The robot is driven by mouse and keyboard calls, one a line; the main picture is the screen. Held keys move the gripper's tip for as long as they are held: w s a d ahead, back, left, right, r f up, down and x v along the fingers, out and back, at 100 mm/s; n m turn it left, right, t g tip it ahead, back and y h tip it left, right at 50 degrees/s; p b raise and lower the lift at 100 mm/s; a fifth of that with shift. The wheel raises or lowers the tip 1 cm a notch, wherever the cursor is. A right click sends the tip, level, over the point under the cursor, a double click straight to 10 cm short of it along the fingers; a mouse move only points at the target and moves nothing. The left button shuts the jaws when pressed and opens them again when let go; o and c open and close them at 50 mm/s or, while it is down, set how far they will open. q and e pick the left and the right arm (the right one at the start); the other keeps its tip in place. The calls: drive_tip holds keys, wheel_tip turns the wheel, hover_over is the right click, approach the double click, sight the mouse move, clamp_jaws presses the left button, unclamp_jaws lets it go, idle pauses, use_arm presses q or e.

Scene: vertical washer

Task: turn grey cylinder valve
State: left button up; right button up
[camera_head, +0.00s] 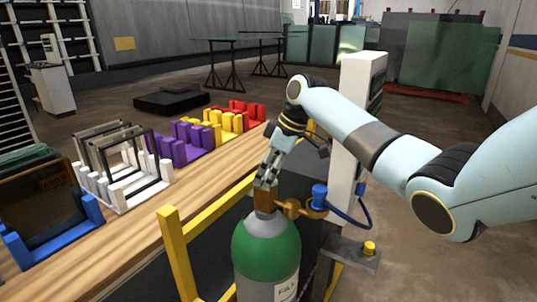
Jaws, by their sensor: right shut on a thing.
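A gas cylinder (266,256), green with a grey shoulder, stands upright at the bottom middle of the head view. A brass valve (265,200) sits on its top, with a brass fitting (292,208) and a blue regulator part (319,195) to its right. My right gripper (266,184) comes down from above and is shut on the top of the cylinder valve. The fingers cover the valve's upper part, so its grey knob cannot be made out. My left gripper is not in view.
A wooden bench (135,245) with white, purple, yellow and red racks (185,148) runs along the left. A yellow frame (178,255) stands beside the cylinder. A white post (350,130) and a blue hose (348,219) are close on the right.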

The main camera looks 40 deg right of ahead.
drive_tip(key=m+p, duration=0.3)
drive_tip(key=shift+a+r+t+h, duration=0.15)
drive_tip(key=shift+r+t+h, duration=0.15)
drive_tip(key=shift+t+h, duration=0.1)
drive_tip(key=m+h+p, duration=0.1)
drive_tip(key=m, duration=0.1)
drive_tip(key=shift+f+m+p, duration=0.15)
drive_tip(key=shift+m+p, duration=0.15)
drive_tip(key=shift+p, duration=0.05)
drive_tip(key=m+h, duration=0.1)
drive_tip(key=m, duration=0.1)
drive_tip(key=shift+a+f+m, duration=0.1)
drive_tip(key=shift+a+m, duration=0.05)
drive_tip(key=shift+m, duration=0.15)
drive_tip(key=shift+m+h, duration=0.9)
drive_tip(key=shift+m, duration=1.1)
drive_tip(key=o, duration=1.2)
